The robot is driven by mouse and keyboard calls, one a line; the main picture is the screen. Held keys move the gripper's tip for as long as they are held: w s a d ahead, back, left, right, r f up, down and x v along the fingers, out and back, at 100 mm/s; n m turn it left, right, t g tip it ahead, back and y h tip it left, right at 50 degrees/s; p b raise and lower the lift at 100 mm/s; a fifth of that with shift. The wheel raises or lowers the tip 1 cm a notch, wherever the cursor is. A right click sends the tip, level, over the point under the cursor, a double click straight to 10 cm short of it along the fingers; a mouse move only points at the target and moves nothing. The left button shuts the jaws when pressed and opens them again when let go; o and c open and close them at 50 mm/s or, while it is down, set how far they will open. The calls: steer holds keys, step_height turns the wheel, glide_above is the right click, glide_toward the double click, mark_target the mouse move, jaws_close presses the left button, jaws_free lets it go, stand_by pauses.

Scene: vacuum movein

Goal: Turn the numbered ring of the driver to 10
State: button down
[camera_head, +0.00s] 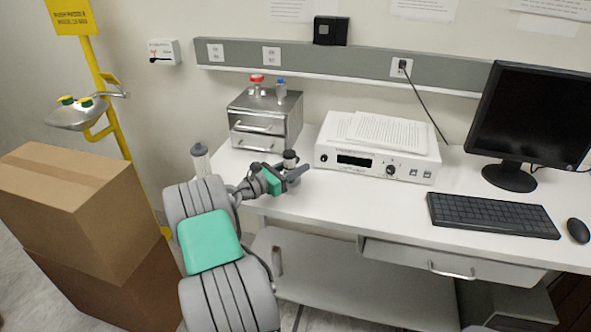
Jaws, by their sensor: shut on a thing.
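My gripper (291,174) is at the front left part of the white desk, at the end of my grey and green arm. It is shut on a small dark cylinder (290,156) that stands upright at its fingers. This may be the driver, but most of it is hidden by my gripper. No numbered ring or digits can be read on it at this size. I cannot tell whether its base touches the desk.
A white instrument (376,163) with a dark display, a knob and papers on top stands to the right. A metal drawer box (266,117) stands behind. A monitor (527,113) and keyboard (490,215) are further right. Cardboard boxes (85,200) stand left.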

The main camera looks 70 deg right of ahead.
steer(key=c, duration=1)
jaws_free()
